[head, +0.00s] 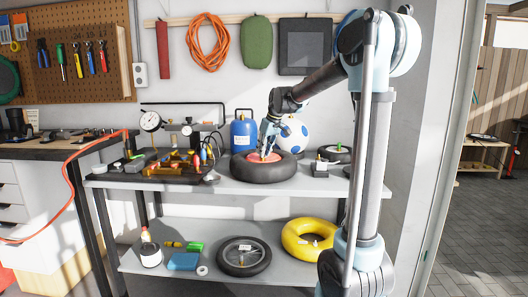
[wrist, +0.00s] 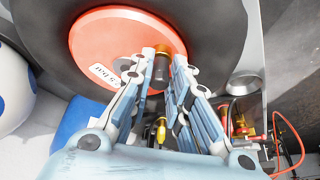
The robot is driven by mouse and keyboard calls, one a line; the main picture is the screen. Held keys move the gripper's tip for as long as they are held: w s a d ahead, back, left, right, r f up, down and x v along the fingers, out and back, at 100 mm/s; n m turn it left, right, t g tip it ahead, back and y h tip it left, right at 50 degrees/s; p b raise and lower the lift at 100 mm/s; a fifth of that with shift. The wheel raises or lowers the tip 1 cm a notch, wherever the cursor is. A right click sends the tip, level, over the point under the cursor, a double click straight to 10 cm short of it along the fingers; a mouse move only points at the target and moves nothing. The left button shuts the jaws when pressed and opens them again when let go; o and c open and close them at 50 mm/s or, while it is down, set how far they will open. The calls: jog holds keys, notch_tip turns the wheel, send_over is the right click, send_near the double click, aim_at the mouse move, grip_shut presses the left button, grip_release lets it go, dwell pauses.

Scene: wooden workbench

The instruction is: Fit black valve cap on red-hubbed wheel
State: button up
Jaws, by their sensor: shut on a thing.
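The red-hubbed wheel (head: 266,175) lies flat on the upper shelf in the head view. Its red hub (wrist: 110,42) and dark tyre (wrist: 45,35) fill the top of the wrist view. My gripper (head: 266,150) is over the hub, pointing down. In the wrist view my gripper (wrist: 162,75) is shut on the black valve cap (wrist: 160,72). The cap is lined up with a brass-coloured valve stem (wrist: 163,49) at the hub's edge. The cap's end is at the stem; I cannot tell whether it is seated. The head view hides the cap.
A blue gas bottle (head: 243,135) and a white ball with blue spots (head: 295,134) stand close behind the wheel. A tray of fittings (head: 178,166) is to the left. The lower shelf holds a grey-hubbed wheel (head: 244,256) and yellow ring (head: 309,239).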

jog(key=o, duration=0.8)
jog(key=shift+o, duration=0.6)
jog(key=o, duration=0.4)
jog(key=shift+c, duration=0.2)
jog(key=shift+r, duration=0.1)
notch_tip(320, 180, up, 9)
dwell(0.4)
